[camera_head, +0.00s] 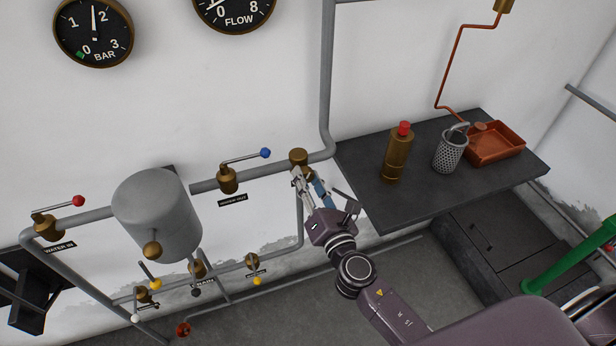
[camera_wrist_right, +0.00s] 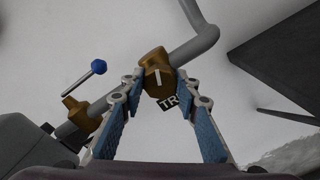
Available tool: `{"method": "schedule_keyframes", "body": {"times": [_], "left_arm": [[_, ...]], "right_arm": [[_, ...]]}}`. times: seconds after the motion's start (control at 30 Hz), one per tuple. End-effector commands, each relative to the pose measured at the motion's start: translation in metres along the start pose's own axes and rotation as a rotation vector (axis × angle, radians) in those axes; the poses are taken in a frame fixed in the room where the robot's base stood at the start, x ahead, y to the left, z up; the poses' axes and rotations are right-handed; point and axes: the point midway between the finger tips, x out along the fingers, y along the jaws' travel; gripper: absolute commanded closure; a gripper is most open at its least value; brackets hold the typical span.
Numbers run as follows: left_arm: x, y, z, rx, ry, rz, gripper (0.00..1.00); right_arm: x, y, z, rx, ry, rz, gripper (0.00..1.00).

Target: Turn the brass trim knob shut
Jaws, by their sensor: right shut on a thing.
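The brass trim knob (camera_head: 298,157) sits on the grey pipe, right of the valve with the blue-tipped lever. In the right wrist view the knob (camera_wrist_right: 157,76) shows a pale line on its face, running roughly up and down in that picture. A black label with the letters "TR" (camera_wrist_right: 170,102) is partly hidden by a finger. My right gripper (camera_head: 306,178) reaches up to the knob from below. In the wrist view its two blue-padded fingers (camera_wrist_right: 158,85) are shut on the knob, one tip at each side. My left gripper is not in view.
The blue-tipped lever valve (camera_head: 228,180) and a grey tank (camera_head: 158,215) stand left of the knob. A dark table (camera_head: 400,212) at the right holds a brass bottle with a red cap (camera_head: 398,152), a mesh cup (camera_head: 450,152) and a copper tray (camera_head: 507,152).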

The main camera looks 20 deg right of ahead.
Motion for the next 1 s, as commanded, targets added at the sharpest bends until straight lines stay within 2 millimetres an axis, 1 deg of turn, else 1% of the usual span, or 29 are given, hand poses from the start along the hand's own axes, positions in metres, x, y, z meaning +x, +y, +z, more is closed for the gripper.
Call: {"method": "schedule_keyframes", "body": {"times": [0.2,0.5,0.73,1.0], "left_arm": [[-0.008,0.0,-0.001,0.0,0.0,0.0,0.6],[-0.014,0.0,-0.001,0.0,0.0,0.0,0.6],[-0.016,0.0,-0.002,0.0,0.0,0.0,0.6],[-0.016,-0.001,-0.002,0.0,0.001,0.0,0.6]], "right_arm": [[0.0,0.001,-0.001,-0.182,0.004,0.001,0.95],[-0.001,0.0,-0.002,-0.352,0.005,0.0,0.95],[-0.001,0.0,-0.002,-0.41,0.005,0.0,0.95],[-0.001,0.0,-0.003,-0.425,0.005,0.0,0.95]]}}
